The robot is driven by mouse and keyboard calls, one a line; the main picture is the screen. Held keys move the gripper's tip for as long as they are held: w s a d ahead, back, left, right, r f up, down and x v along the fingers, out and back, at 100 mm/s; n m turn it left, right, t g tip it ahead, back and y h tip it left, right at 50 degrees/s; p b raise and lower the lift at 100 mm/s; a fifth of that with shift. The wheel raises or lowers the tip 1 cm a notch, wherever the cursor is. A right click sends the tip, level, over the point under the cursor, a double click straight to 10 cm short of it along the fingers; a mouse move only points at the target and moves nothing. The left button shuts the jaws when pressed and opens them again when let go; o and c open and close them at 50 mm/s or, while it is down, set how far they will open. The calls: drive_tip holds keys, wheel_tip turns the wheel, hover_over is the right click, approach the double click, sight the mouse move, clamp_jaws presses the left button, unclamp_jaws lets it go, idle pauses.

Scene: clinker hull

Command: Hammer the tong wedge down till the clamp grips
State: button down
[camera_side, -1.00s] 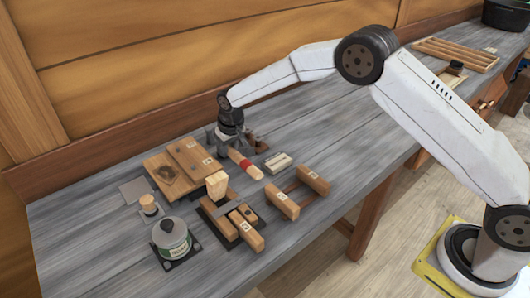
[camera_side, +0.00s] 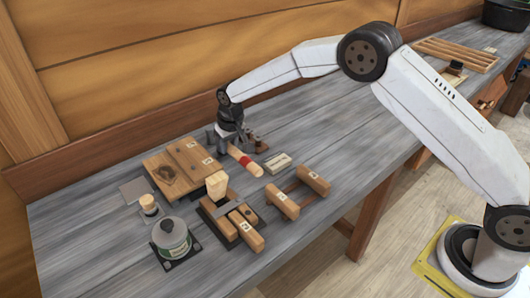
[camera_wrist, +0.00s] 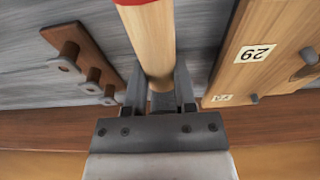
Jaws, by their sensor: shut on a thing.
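My gripper (camera_side: 229,142) is at the back of the bench, shut on a wooden handle with a red band (camera_side: 244,160). In the wrist view the handle (camera_wrist: 152,45) runs up between my gripper's fingers (camera_wrist: 160,100) and out of the frame. No hammer head can be made out. The tong wedge seems to be the pale wooden block (camera_side: 217,184) standing upright in the clamp (camera_side: 229,208), in front and left of my gripper and apart from it. How tightly the clamp grips cannot be told.
A board with a numbered block (camera_side: 190,155) lies left of my gripper; a pegged wooden rack (camera_wrist: 88,65) lies on its other side. A lidded tin (camera_side: 170,236), a small brush-like piece (camera_side: 150,206), a pale block (camera_side: 278,162) and a two-bar wooden frame (camera_side: 298,190) stand around.

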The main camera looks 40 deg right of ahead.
drive_tip(key=shift+r, duration=4)
drive_tip(key=c, duration=1.2)
unclamp_jaws()
clamp_jaws()
drive_tip(key=shift+r, duration=0.1)
